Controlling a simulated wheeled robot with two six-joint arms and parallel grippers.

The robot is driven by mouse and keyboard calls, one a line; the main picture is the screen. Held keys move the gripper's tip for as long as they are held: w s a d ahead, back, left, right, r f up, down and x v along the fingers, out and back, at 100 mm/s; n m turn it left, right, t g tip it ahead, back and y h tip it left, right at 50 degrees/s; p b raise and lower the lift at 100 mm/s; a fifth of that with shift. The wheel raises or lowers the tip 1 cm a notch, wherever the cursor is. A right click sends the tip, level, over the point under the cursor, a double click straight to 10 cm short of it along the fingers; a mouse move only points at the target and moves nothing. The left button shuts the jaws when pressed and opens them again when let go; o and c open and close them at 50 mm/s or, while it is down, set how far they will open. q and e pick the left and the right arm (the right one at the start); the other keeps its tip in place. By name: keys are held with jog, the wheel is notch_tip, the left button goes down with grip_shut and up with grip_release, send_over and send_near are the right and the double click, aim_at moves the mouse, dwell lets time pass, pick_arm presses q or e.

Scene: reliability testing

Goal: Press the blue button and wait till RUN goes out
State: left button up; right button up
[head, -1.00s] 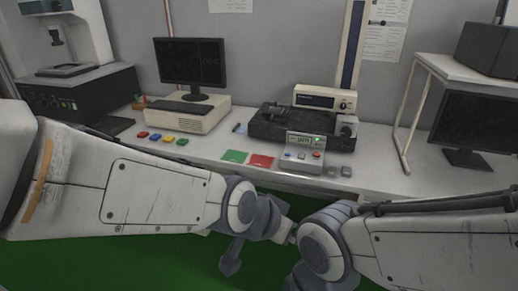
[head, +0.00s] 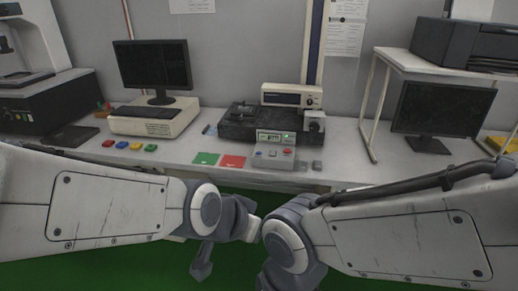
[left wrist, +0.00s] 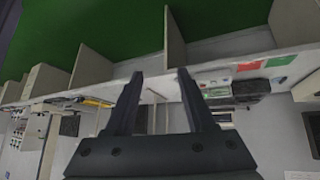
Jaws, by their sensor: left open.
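The grey control box (head: 268,147) stands near the front edge of the bench in the head view. It has a small lit display (head: 270,137) with a green light beside it; the text is too small to read surely. A small blue button (head: 258,153) sits at the left of its panel and a red button (head: 287,152) at the right. My left gripper (left wrist: 157,73) is open and empty in the left wrist view, apart from the box, with the bench behind it. My right gripper cannot be made out; only my right arm shows below the bench.
Green (head: 206,159) and red (head: 233,161) cards lie left of the box. Several coloured blocks (head: 136,146) lie further left. A dark machine (head: 238,124) stands behind the box. Small grey pieces (head: 317,166) lie to its right. Monitors stand at both sides.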

pick_arm(q)
grip_shut()
jog(key=shift+s, duration=0.1)
dwell(1.3)
